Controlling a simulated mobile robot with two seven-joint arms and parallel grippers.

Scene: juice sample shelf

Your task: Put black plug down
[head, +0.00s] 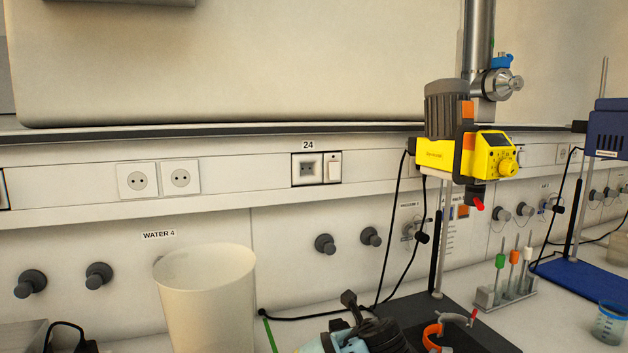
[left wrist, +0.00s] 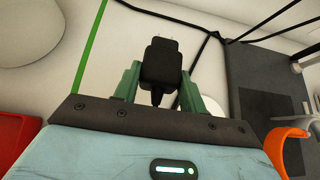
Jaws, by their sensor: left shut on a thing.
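The black plug (left wrist: 161,64) is between the green fingers of my left gripper (left wrist: 159,80) in the left wrist view. The gripper is shut on it, and the plug's prongs point away from the gripper, with its cord end toward the palm. In the head view the plug (head: 349,299) shows at the bottom centre, above my left gripper (head: 350,322), over the worktop. The gap between plug and worktop cannot be judged. My right gripper is not in view.
A white bin (head: 205,300) stands left of the gripper. A dark stand base (head: 450,325) with a yellow pump (head: 480,155) is to the right. A black cable (head: 300,317) and green strip (head: 269,334) lie on the worktop. Wall sockets (head: 158,179) are behind.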

